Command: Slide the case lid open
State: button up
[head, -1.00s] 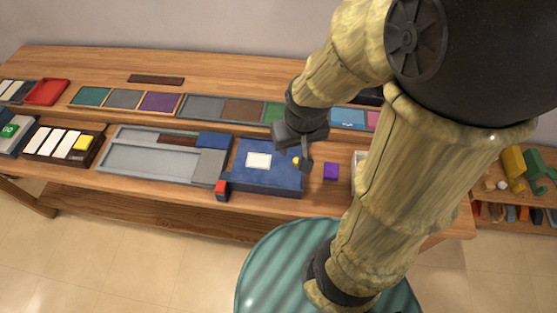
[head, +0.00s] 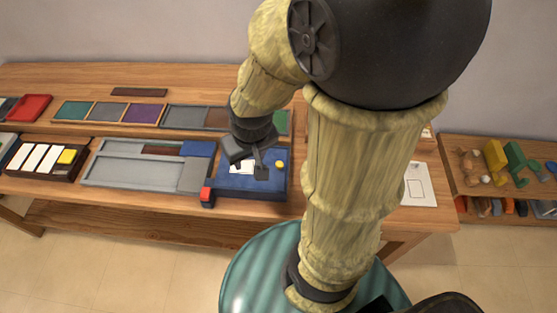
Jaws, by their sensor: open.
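A blue case (head: 262,188) with a flat blue top lies near the table's front edge, right of a grey tray. I take its top to be the lid; it looks shut, but I cannot tell exactly. A white label (head: 238,168) and a small yellow knob (head: 280,164) are on the top. My gripper (head: 250,168) is open and empty, pointing down over the top, left of the knob and partly covering the label. I cannot tell whether its fingers touch the case.
A red-ended block (head: 207,194) stands at the case's front left corner. The grey tray (head: 125,172) lies to the left, then a dark box (head: 28,171) with white and yellow pieces. Coloured panels (head: 145,113) line the back. My arm hides the table right of the case.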

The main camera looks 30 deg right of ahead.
jog(key=n, duration=0.1)
jog(key=n+g+b, duration=0.1)
jog(key=n+g, duration=0.2)
jog(key=n, duration=1.6)
send_over(279, 164)
jog(key=shift+d+f, duration=0.1)
jog(key=shift+f, duration=0.45)
notch_tip(279, 164, down, 17)
jog(key=shift+f, duration=0.2)
jog(key=shift+c, duration=0.5)
grip_shut()
